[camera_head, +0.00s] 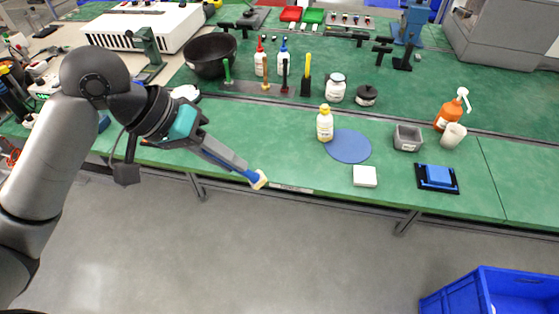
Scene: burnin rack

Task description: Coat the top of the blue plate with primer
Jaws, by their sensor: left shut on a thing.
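My left gripper (236,167) is shut on a brush (259,180) with a blue handle and cream tip. It holds the brush at the front edge of the green table, left of the table's other objects there. A blue square plate (438,175) lies on a black base at the front right, well apart from the brush. A flat round blue disc (348,147) lies nearer the middle. A white bottle with a yellow cap (325,124) stands at the disc's left edge. I cannot read which container holds primer. My right gripper is not in view.
A grey open box (407,138), an orange pump bottle (449,113) and a cream cup (453,136) stand behind the plate. A white block (365,176) lies left of it. Several bottles, tools and a black bowl (210,56) stand farther back. A blue crate (490,293) is below.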

